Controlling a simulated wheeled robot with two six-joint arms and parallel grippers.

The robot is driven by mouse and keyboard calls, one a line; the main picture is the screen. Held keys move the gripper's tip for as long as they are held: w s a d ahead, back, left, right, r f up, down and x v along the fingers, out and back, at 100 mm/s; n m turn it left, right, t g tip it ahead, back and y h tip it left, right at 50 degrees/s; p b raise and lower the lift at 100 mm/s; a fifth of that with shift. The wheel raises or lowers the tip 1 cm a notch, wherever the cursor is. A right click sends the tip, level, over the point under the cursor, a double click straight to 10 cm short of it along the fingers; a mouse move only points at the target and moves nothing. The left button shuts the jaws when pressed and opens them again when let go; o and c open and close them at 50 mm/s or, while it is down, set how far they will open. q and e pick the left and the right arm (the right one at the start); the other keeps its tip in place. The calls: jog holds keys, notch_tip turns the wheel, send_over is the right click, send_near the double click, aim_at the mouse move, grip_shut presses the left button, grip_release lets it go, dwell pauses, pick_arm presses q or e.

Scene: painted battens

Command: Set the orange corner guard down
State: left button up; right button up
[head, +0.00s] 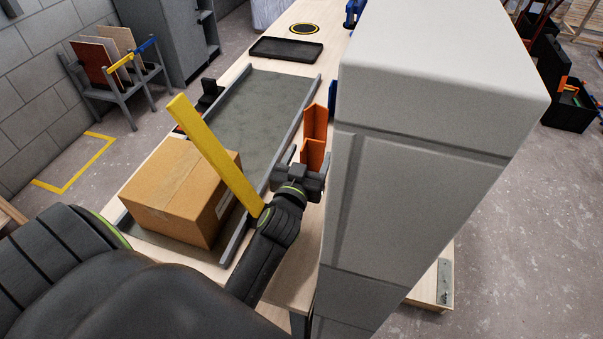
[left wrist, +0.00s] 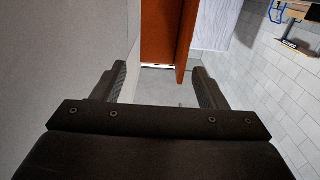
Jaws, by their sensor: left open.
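The orange corner guard (head: 314,125) is an upright L-shaped piece near the right edge of the bench, beside the grey pillar. My left gripper (head: 309,162) is at its near, lower end, which it partly covers. In the left wrist view the guard (left wrist: 158,32) shows beyond and between the two spread fingers (left wrist: 162,78), with gaps on both sides. The left gripper is open. Whether the guard's foot rests on the bench is hidden. My right gripper is not in view.
A large light grey pillar (head: 425,120) stands close on the right and hides part of the bench. A grey-green railed surface (head: 262,110) and black tray (head: 286,50) lie beyond.

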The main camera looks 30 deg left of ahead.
pick_arm(q)
jog(key=v, duration=0.6)
dwell(0.4)
